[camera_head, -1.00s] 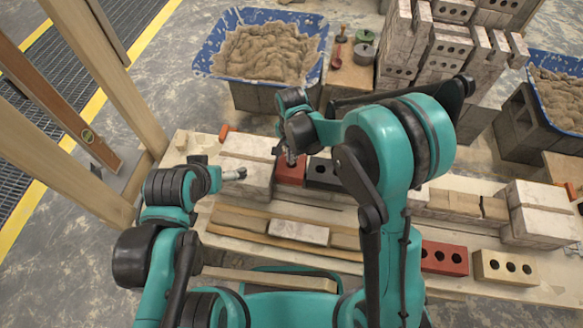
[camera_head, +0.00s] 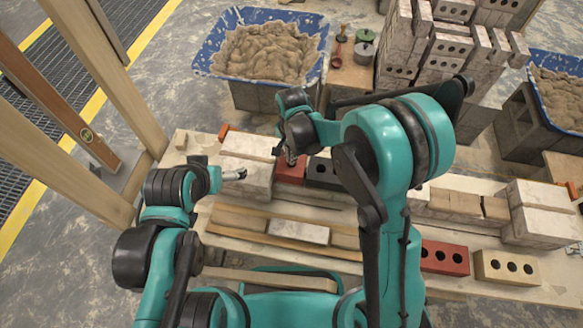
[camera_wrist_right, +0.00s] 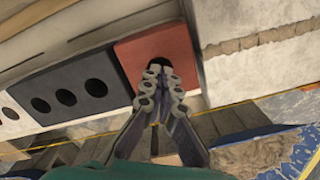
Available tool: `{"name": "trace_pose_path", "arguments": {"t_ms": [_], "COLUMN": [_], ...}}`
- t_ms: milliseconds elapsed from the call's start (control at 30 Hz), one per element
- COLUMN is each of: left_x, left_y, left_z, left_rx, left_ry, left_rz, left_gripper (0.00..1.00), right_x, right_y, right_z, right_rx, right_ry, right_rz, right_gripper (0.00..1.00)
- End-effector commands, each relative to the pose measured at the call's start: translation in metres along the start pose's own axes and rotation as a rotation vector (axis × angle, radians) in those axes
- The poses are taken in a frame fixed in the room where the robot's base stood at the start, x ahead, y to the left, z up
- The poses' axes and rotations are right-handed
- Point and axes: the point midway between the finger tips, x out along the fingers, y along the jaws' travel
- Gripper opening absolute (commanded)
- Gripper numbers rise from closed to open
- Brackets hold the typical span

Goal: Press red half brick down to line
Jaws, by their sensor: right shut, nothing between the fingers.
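The red half brick (camera_head: 290,171) sits in the wall row between a pale block stack and a dark brick in the head view. In the right wrist view the red half brick (camera_wrist_right: 158,58) shows one hole, partly covered by my fingers. My right gripper (camera_head: 291,158) is shut and empty, its tips over the red half brick; the wrist view shows the fingertips (camera_wrist_right: 160,68) at its hole, and I cannot tell whether they touch it. My left gripper (camera_head: 240,174) is left of the row, beside the pale blocks; its fingers are too small to read.
A dark holed brick (camera_head: 322,172) adjoins the red half brick. Pale blocks (camera_head: 248,147) stand at its left. A red brick (camera_head: 444,257) and a tan brick (camera_head: 507,267) lie at the front right. Mortar tubs (camera_head: 225,25) stand behind.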

Motion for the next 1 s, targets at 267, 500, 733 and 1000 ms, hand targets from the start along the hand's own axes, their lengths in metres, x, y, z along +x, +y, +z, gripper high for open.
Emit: {"name": "trace_pose_path", "arguments": {"t_ms": [267,500,733,1000], "left_x": [0.006,0.009,0.009,0.01], "left_y": [0.0,0.0,0.0,0.0], "left_z": [0.004,0.006,0.006,0.007], "left_rx": [0.0,0.0,0.0,0.0], "left_ry": [0.0,0.0,0.0,0.0], "left_rz": [0.0,0.0,0.0,0.0], "left_gripper": [1.0,1.0,1.0,1.0], "right_x": [0.008,0.013,0.013,0.014], "right_y": [0.0,0.0,0.0,0.0], "right_z": [0.0,0.0,0.0,0.0], "right_rx": [0.0,0.0,0.0,0.0], "right_ry": [0.0,0.0,0.0,0.0], "right_rz": [0.0,0.0,0.0,0.0], "right_gripper": [0.0,0.0,0.0,0.0]}}
